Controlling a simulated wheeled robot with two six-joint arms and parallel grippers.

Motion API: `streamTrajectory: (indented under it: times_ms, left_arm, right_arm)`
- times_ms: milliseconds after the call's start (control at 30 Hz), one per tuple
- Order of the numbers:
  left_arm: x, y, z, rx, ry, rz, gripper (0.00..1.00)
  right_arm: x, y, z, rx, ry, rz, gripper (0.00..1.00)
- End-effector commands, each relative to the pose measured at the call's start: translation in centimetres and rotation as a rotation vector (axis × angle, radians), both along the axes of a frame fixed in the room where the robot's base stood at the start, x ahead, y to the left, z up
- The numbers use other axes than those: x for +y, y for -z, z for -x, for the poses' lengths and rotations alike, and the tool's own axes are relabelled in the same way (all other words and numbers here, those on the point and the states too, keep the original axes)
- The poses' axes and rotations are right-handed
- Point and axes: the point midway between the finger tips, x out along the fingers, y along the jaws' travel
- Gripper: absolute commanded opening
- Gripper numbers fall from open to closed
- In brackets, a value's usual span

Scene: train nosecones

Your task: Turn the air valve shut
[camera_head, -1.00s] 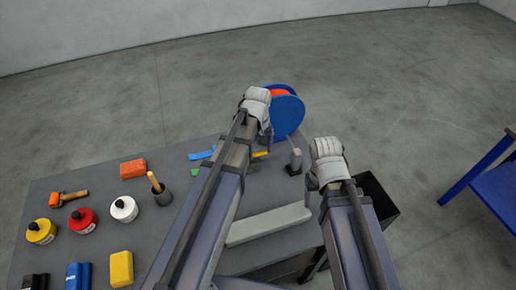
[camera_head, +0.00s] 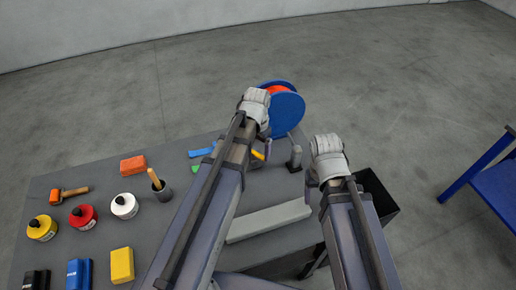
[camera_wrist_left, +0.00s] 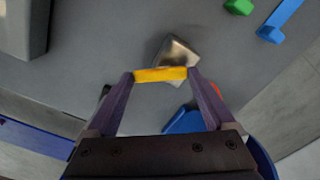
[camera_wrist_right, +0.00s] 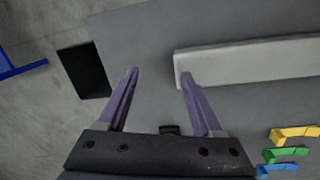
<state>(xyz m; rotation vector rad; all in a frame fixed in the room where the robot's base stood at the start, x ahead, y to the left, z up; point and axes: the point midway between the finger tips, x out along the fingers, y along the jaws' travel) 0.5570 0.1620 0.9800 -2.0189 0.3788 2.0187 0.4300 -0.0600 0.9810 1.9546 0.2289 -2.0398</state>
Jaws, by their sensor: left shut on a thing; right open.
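The air valve's yellow handle (camera_wrist_left: 160,74) lies between my left fingertips in the left wrist view. A metal body (camera_wrist_left: 178,50) shows just beyond it, tilted in the picture. My left gripper (camera_wrist_left: 161,76) is shut on the handle, with one finger at each end. In the head view only a small part of the yellow handle (camera_head: 257,154) shows beside my left arm, and the metal body is hidden.
The table (camera_head: 150,235) holds a green piece (camera_wrist_left: 238,6), a blue piece (camera_wrist_left: 285,15), several bottles and coloured blocks at left. A blue spool (camera_head: 287,110) stands beyond my left gripper. A grey post (camera_head: 295,158) is close by. A black bin (camera_head: 378,200) is at right.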

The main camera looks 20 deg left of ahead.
Motion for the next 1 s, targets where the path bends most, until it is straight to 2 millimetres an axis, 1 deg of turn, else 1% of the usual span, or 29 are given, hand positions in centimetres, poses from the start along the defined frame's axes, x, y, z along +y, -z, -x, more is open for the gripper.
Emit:
streamTrajectory:
  times_ms: [200, 500, 733, 1000]
  left_arm:
    - [0.2, 0.01, 0.47, 0.0, 0.2, 0.0, 0.32]
    - [0.53, 0.01, 0.84, 0.0, 0.433, 0.0, 0.32]
    - [0.73, 0.01, 0.99, 0.0, 0.549, 0.0, 0.32]
    - [0.84, 0.01, 1.07, 0.0, 0.612, 0.0, 0.32]
  right_arm:
    - [0.0, 0.01, 0.0, 0.0, 0.0, 0.0, 0.67]
    - [0.0, 0.01, 0.0, 0.0, 0.0, 0.0, 0.67]
    - [0.0, 0.01, 0.0, 0.0, 0.0, 0.0, 0.67]
    - [0.0, 0.01, 0.0, 0.0, 0.0, 0.0, 0.67]
